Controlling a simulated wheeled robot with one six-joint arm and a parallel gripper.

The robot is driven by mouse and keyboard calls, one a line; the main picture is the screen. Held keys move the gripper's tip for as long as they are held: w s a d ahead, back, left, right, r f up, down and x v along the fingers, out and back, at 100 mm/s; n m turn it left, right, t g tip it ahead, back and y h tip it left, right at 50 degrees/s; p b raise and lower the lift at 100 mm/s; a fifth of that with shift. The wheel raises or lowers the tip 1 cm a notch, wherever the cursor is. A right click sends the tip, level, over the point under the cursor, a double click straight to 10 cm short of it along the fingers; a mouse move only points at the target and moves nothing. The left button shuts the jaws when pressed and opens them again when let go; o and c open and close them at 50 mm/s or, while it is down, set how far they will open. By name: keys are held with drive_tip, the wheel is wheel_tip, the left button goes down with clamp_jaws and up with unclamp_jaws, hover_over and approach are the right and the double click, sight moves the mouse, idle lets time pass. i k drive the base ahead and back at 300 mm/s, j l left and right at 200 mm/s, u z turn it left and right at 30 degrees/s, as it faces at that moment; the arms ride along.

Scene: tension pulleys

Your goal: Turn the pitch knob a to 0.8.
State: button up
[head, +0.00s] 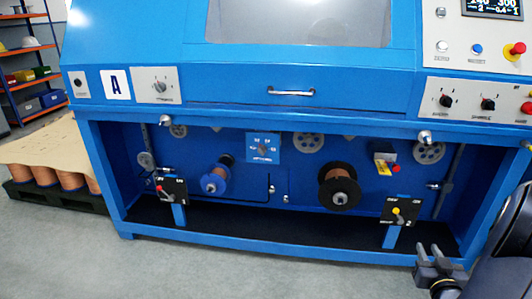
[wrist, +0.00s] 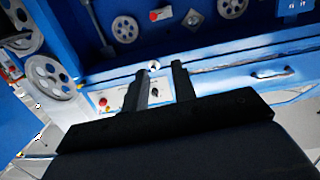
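A small blue plate (head: 263,147) with white markings and a dark knob at its middle is on the back wall of the lower bay. I take it for the pitch knob's plate, but its print and pointer are too small to read. Part of a similar blue plate shows at the top right edge of the wrist view (wrist: 292,6). My gripper (head: 429,250) is at the lower right, well away from that plate and in front of the machine. In the wrist view my gripper (wrist: 159,68) has its two fingers apart with nothing between them.
The right panel (head: 470,102) has knobs and a red button. Spools (head: 339,186) and two black switch boxes (head: 398,211) stand in the bay. The floor in front is clear.

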sight(262, 149)
drive_tip(key=i+j, duration=0.4)
drive_tip(key=j, duration=0.15)
drive_tip(key=i+j, duration=0.35)
drive_tip(key=j, duration=0.2)
drive_tip(key=i+j, duration=0.4)
drive_tip(key=j, duration=0.15)
drive_tip(key=i+j, duration=0.4)
drive_tip(key=j, duration=0.15)
drive_tip(key=k+u, duration=0.05)
